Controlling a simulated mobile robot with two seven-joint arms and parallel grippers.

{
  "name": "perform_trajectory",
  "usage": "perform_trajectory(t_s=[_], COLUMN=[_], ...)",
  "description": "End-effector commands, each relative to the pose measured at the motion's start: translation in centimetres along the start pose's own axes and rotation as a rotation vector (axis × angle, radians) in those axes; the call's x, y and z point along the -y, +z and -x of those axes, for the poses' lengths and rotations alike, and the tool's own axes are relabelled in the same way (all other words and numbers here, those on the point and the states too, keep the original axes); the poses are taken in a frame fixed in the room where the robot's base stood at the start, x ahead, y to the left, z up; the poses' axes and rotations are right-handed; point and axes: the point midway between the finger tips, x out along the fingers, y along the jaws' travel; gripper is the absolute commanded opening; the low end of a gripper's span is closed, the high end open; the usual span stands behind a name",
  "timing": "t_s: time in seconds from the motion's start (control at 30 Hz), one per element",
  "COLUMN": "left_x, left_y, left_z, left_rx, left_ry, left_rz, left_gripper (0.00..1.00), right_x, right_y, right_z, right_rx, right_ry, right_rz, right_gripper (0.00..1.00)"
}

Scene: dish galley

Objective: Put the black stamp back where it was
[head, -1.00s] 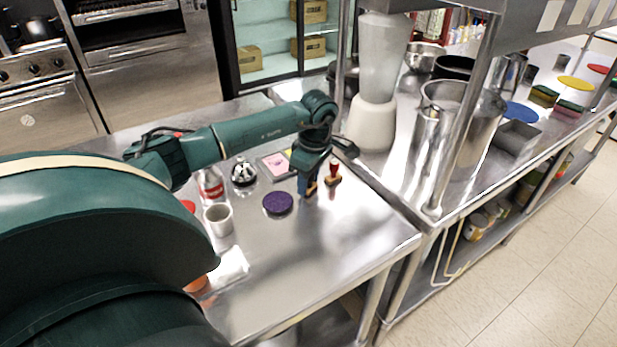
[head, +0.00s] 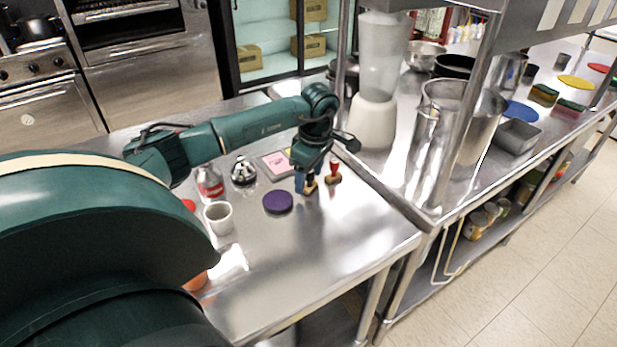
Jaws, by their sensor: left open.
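My left gripper (head: 306,182) is open, low over the steel table, with its fingers pointing down. A small stamp with a tan base (head: 311,188) stands on the table at its fingertips. Its handle is mostly hidden by the fingers and looks dark; I cannot tell for sure that it is black. A red-handled stamp (head: 333,173) stands upright just right of the gripper, apart from it. A dark purple round pad (head: 278,202) lies just left of the gripper. A pink-faced flat pad (head: 277,164) lies behind. My right gripper does not show.
On the steel table (head: 300,250) are a white cup (head: 219,217), a red-labelled bottle (head: 209,182) and a black-and-white round object (head: 243,171). A blender (head: 374,120) and steel pots (head: 480,125) stand on the adjoining counter. The table's front is clear.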

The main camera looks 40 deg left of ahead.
Motion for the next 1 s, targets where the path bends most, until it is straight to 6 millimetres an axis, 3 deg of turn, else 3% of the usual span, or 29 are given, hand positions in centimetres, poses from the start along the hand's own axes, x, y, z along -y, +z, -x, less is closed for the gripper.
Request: perform_trajectory(t_s=[0.3,0.5,0.7,1.0], left_x=[-0.1,-0.1,0.0,0.0], left_y=[0.0,0.0,0.0,0.0], left_z=[6.8,9.9,10.9,10.9], left_rx=[0.001,0.001,0.001,0.0], left_ry=[0.005,0.003,0.0,0.0], left_rz=[0.0,0.001,0.0,0.0], left_gripper=[0.6,0.6,0.6,0.6], right_x=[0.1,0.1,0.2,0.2], right_y=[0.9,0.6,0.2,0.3], right_z=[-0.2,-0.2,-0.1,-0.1], right_rx=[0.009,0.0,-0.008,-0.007], right_ry=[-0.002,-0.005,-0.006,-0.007], right_rz=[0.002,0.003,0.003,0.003], right_gripper=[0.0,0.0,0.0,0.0])
